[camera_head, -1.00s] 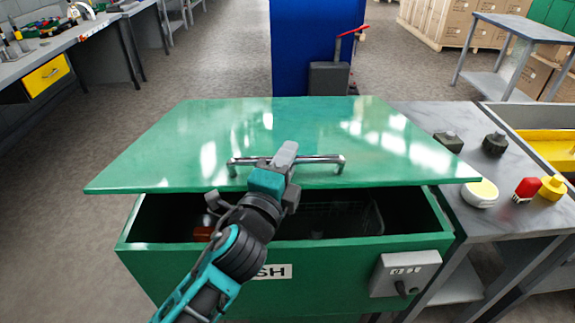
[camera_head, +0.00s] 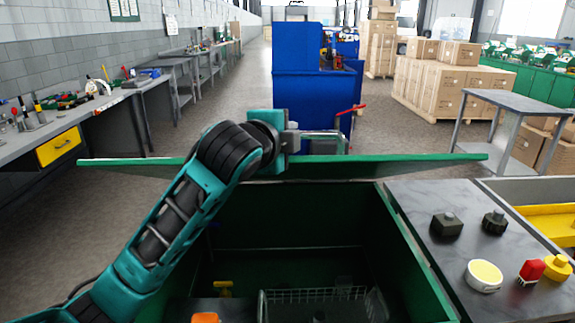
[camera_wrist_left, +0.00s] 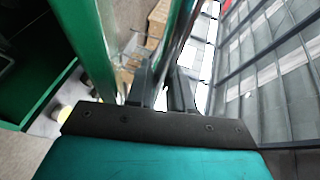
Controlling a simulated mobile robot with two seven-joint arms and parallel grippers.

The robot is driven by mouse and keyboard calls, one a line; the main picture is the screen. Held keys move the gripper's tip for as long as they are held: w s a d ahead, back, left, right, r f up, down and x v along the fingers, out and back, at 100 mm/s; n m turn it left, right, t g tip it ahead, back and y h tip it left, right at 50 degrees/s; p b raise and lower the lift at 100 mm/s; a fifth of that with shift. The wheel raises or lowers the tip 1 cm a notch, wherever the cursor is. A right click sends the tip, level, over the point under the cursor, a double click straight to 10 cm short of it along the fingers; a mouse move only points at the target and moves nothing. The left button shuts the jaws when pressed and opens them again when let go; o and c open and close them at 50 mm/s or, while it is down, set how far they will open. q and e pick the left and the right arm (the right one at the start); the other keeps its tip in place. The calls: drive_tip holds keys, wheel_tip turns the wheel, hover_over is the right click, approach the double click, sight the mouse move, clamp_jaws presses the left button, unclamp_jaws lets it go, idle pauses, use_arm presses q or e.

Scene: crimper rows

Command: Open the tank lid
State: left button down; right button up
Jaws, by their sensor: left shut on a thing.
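The green tank lid (camera_head: 400,168) is raised and shows nearly edge-on across the head view. It also shows at the left of the left wrist view (camera_wrist_left: 95,45). Its metal handle (camera_head: 325,138) sticks up beyond the lid's edge, partly hidden by my gripper. My left gripper (camera_head: 291,142) is shut on the handle; in the left wrist view its fingers (camera_wrist_left: 168,85) close around the bar. The green tank (camera_head: 405,255) stands open below, its inside visible. My right gripper is in neither view.
A side table (camera_head: 440,260) at the right holds several small parts. A blue cabinet (camera_head: 300,95) stands behind the lid.

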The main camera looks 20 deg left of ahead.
use_arm(q)
drive_tip(key=shift+w+a+r, duration=0.2)
drive_tip(key=shift+w+r, duration=0.25)
drive_tip(key=shift+r, duration=0.15)
drive_tip(key=shift+w+a+r, duration=0.15)
drive_tip(key=shift+w+r, duration=0.25)
drive_tip(key=shift+r, duration=0.2)
